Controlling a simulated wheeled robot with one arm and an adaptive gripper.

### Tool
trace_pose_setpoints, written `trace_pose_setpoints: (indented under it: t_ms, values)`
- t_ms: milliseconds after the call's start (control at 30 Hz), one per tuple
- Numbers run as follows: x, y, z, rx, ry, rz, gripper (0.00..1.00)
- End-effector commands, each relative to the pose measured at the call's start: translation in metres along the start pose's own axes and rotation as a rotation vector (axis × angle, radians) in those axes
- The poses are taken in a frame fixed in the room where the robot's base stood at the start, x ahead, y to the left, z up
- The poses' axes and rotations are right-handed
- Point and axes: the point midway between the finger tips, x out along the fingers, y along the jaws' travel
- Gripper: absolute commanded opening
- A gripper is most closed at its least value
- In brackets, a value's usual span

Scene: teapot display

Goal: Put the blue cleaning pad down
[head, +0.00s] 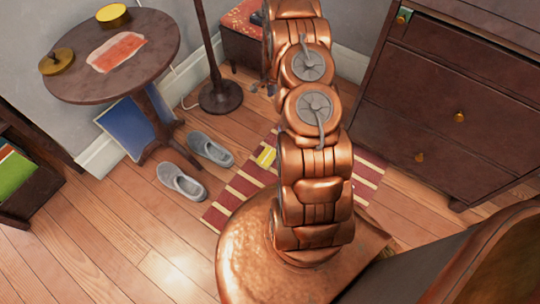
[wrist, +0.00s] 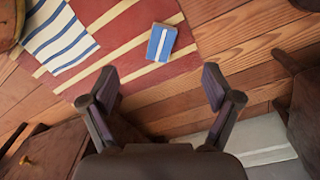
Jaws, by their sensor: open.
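In the wrist view a small blue pad (wrist: 161,43) with a white stripe lies flat on the red and cream striped rug (wrist: 122,30), close to the rug's edge. My gripper (wrist: 159,85) is wide open, with its two fingers apart and nothing between them. The pad shows beyond the fingertips, clear of both and roughly in line with the gap. In the head view my copper arm hides the pad, and I cannot make out the gripper clearly behind it.
A blue and white striped cloth (wrist: 58,38) lies left of the pad. A drawer cabinet (head: 440,105) stands right. Bare floor lies left.

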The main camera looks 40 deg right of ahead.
Motion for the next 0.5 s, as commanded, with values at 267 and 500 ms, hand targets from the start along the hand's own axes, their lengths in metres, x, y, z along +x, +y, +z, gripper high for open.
trace_pose_setpoints:
  t_ms: [267,500]
  values:
    - [-0.087,0.017,0.058,-0.26,-0.012,0.035,0.89]
    - [-0.152,0.048,0.106,-0.482,-0.027,0.066,0.89]
